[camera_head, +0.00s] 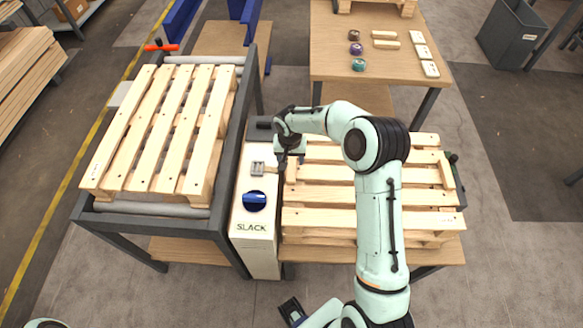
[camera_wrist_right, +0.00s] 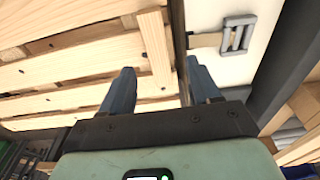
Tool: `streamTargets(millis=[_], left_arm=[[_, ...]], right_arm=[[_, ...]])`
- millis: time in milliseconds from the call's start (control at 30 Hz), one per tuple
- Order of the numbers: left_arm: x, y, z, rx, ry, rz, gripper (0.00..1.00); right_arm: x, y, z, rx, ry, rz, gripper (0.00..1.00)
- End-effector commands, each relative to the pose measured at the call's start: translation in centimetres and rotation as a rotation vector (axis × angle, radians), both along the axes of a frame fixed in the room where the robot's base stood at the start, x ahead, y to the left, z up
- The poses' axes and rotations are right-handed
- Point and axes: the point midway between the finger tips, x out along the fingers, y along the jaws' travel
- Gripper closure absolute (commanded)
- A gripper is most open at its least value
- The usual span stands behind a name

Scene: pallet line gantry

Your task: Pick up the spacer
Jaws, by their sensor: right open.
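A short pale wooden piece, which looks like the spacer (camera_wrist_right: 155,50), lies across the slats near the left end of the right pallet (camera_head: 345,217). It also shows in the head view (camera_head: 291,174), partly under my right gripper (camera_head: 290,163). My right gripper is open and empty. In the right wrist view its two blue-grey fingers (camera_wrist_right: 160,68) stand apart, with the wooden piece ahead between them. I cannot tell how far the tips are above it. My left gripper is not clearly in view.
A white box (camera_head: 254,222) marked SLACK, with a blue knob (camera_head: 255,201) and a metal buckle (camera_wrist_right: 237,35), stands left of the pallet. Another pallet (camera_head: 160,125) lies on rollers farther left. A back table (camera_head: 333,60) holds cups and strips.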

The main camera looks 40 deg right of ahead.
Motion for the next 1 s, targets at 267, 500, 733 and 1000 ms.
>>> streamTargets(millis=[267,500,733,1000], left_arm=[[0.2,0.0,0.3,0.0,-0.002,0.0,0.57],[0.3,0.0,0.7,-0.001,-0.005,0.0,0.57],[0.3,0.0,0.7,0.0,-0.005,-0.001,0.57],[0.3,0.0,0.7,0.0,-0.005,-0.001,0.57]], right_arm=[[0.2,-0.4,-2.4,0.001,0.001,-0.002,0.38],[0.6,-0.9,-5.6,0.001,0.0,0.0,0.38],[0.6,-1.0,-6.0,-0.001,-0.002,0.001,0.38],[0.6,-1.0,-6.0,0.0,-0.001,0.001,0.98]])
